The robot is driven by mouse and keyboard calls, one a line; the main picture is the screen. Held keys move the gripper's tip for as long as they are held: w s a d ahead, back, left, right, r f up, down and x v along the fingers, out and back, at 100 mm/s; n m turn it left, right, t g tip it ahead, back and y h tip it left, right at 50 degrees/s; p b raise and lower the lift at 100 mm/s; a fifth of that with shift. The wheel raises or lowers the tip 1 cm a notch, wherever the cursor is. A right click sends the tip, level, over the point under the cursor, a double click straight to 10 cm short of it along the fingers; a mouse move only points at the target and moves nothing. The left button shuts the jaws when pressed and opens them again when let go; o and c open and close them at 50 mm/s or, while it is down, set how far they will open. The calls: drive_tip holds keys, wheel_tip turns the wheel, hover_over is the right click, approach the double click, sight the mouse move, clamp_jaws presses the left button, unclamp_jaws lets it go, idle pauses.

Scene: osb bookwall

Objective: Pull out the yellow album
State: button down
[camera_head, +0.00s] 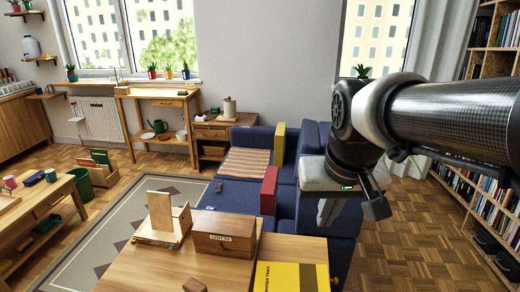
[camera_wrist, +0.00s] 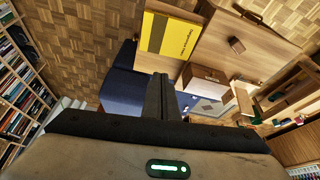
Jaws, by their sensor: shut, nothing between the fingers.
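A flat yellow album-like book (camera_head: 278,280) with black print and a dark band lies on the near wooden table, cut off by the lower picture edge. In the wrist view it shows whole or nearly so as a yellow rectangle (camera_wrist: 168,37) on the table top. A second yellow thing (camera_head: 279,142), upright and slim, stands at the blue sofa; I cannot tell if it is an album. My gripper (camera_head: 326,212) is above the sofa's right side, apart from both. Its fingers (camera_wrist: 160,82) are together and empty in the wrist view.
The near table (camera_head: 125,275) also bears a wooden box (camera_head: 226,235), a wooden stand (camera_head: 160,220) and a small brown block (camera_head: 194,285). A red upright thing (camera_head: 268,192) is at the blue sofa (camera_head: 245,192). Tall bookshelves (camera_head: 490,190) line the right side. Floor between sofa and shelves is clear.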

drive_tip(key=w+f+g+b, duration=0.2)
drive_tip(key=w+f, duration=0.8)
drive_tip(key=w, duration=0.4)
drive_tip(key=w+f+b, duration=0.1)
drive_tip(key=w+f, duration=0.2)
drive_tip(key=f, duration=0.5)
drive_tip(key=w+f+m+g, duration=0.1)
drive_tip(key=w+f, duration=0.2)
drive_tip(key=f, duration=0.6)
drive_tip(key=w+f+g+b, duration=0.1)
drive_tip(key=w+f, duration=0.1)
drive_tip(key=f, duration=0.7)
drive_tip(key=shift+w+d+f+m+b, duration=0.2)
drive_tip(key=shift+w+d+m+b, duration=0.1)
drive_tip(key=shift+w, duration=0.1)
drive_tip(key=s, duration=0.2)
drive_tip(key=shift+s+a+r, duration=0.3)
drive_tip(key=shift+s, duration=0.05)
drive_tip(key=shift+s+a, duration=0.1)
drive_tip(key=shift+s, duration=0.45)
drive_tip(key=shift+s, duration=0.1)
